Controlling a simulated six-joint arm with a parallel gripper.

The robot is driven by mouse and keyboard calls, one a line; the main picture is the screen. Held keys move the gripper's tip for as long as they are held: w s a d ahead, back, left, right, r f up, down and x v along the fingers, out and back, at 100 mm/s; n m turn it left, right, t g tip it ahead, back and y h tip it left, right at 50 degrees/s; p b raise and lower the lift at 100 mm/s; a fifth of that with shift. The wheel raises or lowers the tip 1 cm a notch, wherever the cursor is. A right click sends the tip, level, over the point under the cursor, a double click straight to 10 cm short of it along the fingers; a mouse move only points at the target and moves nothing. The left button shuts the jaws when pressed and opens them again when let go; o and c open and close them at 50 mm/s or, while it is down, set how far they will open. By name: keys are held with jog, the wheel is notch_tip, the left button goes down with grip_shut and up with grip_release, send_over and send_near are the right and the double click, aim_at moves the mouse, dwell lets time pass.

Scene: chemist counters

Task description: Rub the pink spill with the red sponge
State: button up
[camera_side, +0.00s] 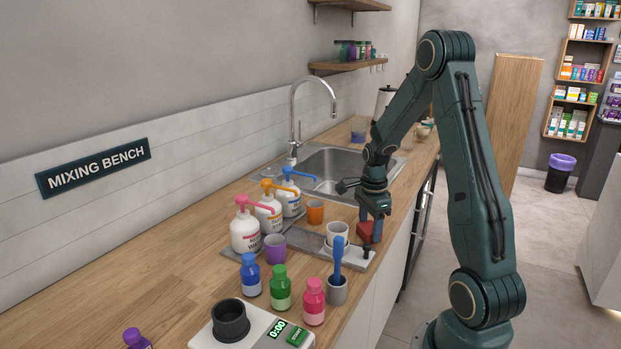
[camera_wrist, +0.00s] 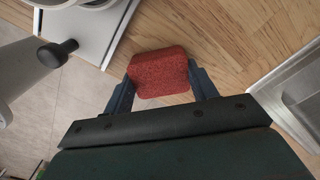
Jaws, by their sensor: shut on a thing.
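The red sponge (camera_side: 365,232) is between the fingers of my gripper (camera_side: 371,233), which is shut on it. In the wrist view the sponge (camera_wrist: 160,73) sits between the two fingertips (camera_wrist: 158,80), above the wooden counter. In the side view it is beside the white cup, near the counter's front edge. I cannot tell whether the sponge touches the wood. I see no pink spill in either view.
A white cup (camera_side: 337,231) stands on a pale stand (camera_side: 357,258) with a dark knob, close left of my gripper. Pump bottles (camera_side: 246,232) stand further left. The sink (camera_side: 335,168) lies behind. The counter front drops to the floor (camera_wrist: 60,120).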

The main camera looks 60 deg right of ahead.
jog(key=shift+w, duration=3.05)
jog(key=shift+w+r, duration=0.15)
jog(key=shift+w, duration=0.4)
notch_tip(320, 180, up, 8)
jog(key=shift+a, duration=0.15)
